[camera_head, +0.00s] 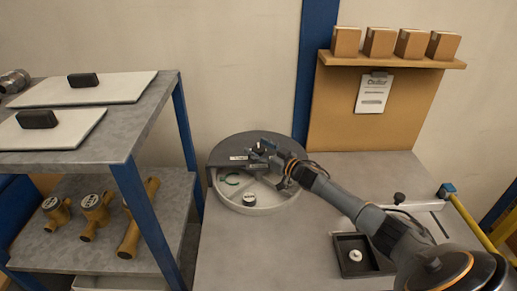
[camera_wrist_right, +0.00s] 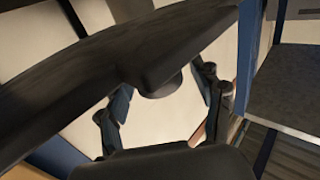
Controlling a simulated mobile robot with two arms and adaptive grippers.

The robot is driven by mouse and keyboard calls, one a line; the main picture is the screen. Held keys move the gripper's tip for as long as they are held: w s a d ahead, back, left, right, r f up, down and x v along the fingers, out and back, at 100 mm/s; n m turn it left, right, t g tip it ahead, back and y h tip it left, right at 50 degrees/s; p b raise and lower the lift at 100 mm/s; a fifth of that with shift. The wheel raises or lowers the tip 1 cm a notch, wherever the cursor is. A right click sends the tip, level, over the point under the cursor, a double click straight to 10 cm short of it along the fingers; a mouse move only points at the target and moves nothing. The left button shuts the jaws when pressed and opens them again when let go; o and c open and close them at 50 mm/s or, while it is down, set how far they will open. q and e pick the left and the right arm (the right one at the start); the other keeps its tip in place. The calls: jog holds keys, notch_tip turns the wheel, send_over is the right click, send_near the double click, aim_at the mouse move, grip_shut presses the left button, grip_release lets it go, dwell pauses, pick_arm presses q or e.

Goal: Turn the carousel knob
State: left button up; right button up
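The carousel (camera_head: 230,149) is a round grey disc lid over a pale tray with compartments, on the grey bench in the head view. A small round item with a white face (camera_head: 249,199) lies in its open front part. My right gripper (camera_head: 272,157) is over the lid's right part, by its middle. A small dark knob (camera_head: 258,148) shows beside the fingers. In the right wrist view my right gripper (camera_wrist_right: 162,98) has its fingers spread. A dark rounded stub (camera_wrist_right: 162,86) shows between them, under a dark slab; whether they touch it is unclear. My left gripper is not in view.
A grey shelf unit (camera_head: 150,118) with white boards and brass meters stands left. A black tray (camera_head: 354,256) with a white part lies on the bench beside my right arm. A brown back panel (camera_head: 330,110) carries a clipboard and boxes. The bench front is clear.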

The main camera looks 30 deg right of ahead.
jog(key=shift+s, duration=0.1)
jog(key=shift+s+d+f, duration=0.1)
jog(key=shift+s+f, duration=0.05)
jog(key=shift+s, duration=0.4)
jog(key=v, duration=1)
jog(key=shift+s+d, duration=0.2)
jog(key=shift+s, duration=0.15)
jog(key=shift+r, duration=0.2)
